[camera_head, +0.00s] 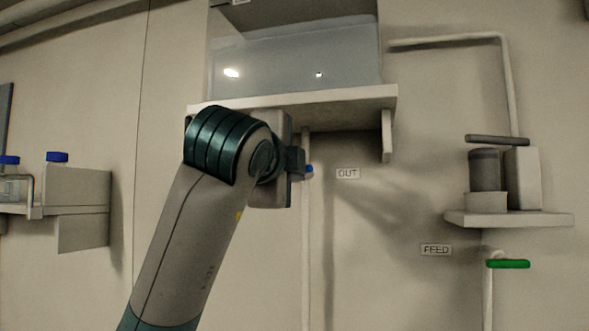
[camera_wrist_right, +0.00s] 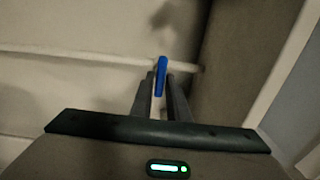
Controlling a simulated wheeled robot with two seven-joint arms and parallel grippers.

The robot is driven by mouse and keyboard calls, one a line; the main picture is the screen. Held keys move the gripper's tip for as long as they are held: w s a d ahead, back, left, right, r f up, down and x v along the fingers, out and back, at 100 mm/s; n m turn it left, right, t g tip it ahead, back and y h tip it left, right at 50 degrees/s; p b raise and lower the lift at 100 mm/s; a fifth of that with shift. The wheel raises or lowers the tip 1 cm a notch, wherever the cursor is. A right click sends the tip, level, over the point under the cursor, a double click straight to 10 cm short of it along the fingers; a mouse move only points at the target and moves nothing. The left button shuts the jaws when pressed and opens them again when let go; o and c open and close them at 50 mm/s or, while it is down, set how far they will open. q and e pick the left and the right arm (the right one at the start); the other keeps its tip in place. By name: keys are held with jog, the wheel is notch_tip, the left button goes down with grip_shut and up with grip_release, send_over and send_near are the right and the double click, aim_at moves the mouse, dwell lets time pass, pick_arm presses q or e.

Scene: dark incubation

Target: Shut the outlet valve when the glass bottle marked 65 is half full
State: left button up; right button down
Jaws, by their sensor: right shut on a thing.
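The outlet valve's blue handle (camera_head: 309,171) sits on a pale vertical pipe (camera_head: 306,240), left of the "OUT" label (camera_head: 348,173). My right gripper (camera_head: 297,164) is at this handle, with my forearm reaching up from below; the wrist hides most of the valve. In the right wrist view the blue handle (camera_wrist_right: 161,68) stands between the two dark fingers of the gripper (camera_wrist_right: 161,86), which is shut on it. I cannot make out a bottle marked 65, nor any liquid stream. My left gripper is not in view.
A glassy tank (camera_head: 300,60) stands on a wall shelf (camera_head: 345,98) above my wrist. Blue-capped bottles (camera_head: 57,157) stand at the left. At the right are a pump-like unit (camera_head: 485,170) on a shelf, the "FEED" label (camera_head: 436,250) and a green handle (camera_head: 508,264).

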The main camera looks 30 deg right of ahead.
jog(key=c, duration=1.8)
grip_release()
jog(key=shift+s+a, duration=0.1)
